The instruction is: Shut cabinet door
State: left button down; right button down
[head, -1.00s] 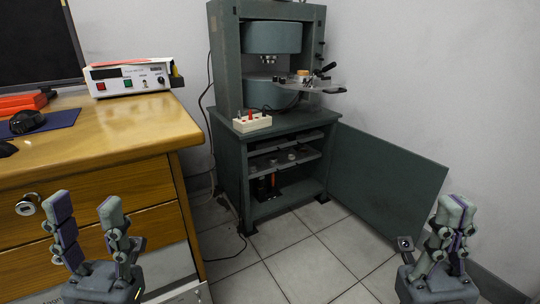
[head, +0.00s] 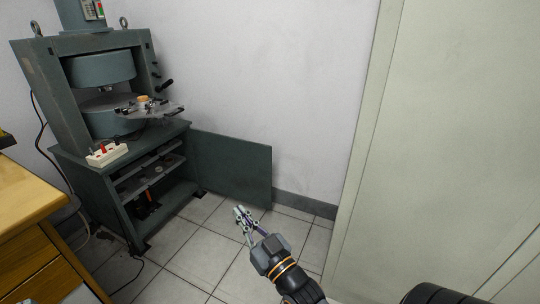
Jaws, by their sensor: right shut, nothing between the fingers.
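The cabinet door (head: 232,165) is a flat dark green panel, standing wide open to the right of the cabinet (head: 92,195). The cabinet's front is open and its shelves show inside. My right gripper (head: 241,216) is shut and empty, in front of the door's lower right part in the picture. I see no contact between them; the exact gap is hard to judge.
A green magnet machine (head: 98,68) stands on the cabinet, with a white socket block (head: 107,154) near the front edge. A wooden desk (head: 28,190) is at the left. A pale wall panel (head: 450,140) is at the right. Tiled floor (head: 200,262) is clear before the door.

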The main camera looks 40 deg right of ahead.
aim_at(238, 169)
jog(key=z, duration=2.25)
jog(key=i+j+z, duration=0.1)
jog(key=j, duration=0.25)
jog(key=i+j+z, duration=0.1)
jog(key=j, duration=0.3)
jog(key=i+j+z, duration=0.1)
jog(key=j, duration=0.3)
jog(key=i, duration=0.1)
